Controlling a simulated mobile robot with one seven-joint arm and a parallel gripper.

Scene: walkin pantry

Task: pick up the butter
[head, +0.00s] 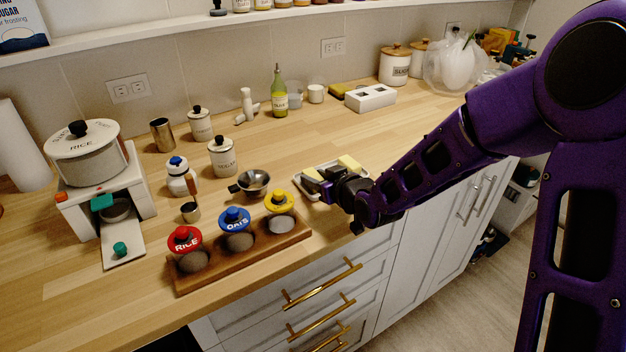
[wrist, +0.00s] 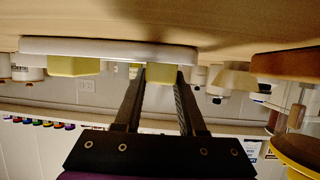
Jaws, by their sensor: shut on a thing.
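My gripper (head: 322,183) is over a small white dish (head: 304,190) near the counter's front edge. It is shut on a pale yellow block of butter (head: 311,173), which also shows between the fingers in the wrist view (wrist: 161,73). A second yellow block (head: 350,164) sits on the same dish, to the right of my gripper; in the wrist view it is at the left (wrist: 73,66). The dish shows as a white slab (wrist: 110,48) in the wrist view, which is upside down. I cannot tell whether the held butter still touches the dish.
A wooden rack (head: 243,254) with red, blue and yellow lidded jars stands left of the dish. A green bottle (head: 279,95) and a white box (head: 370,98) stand at the back. The counter behind the dish is clear.

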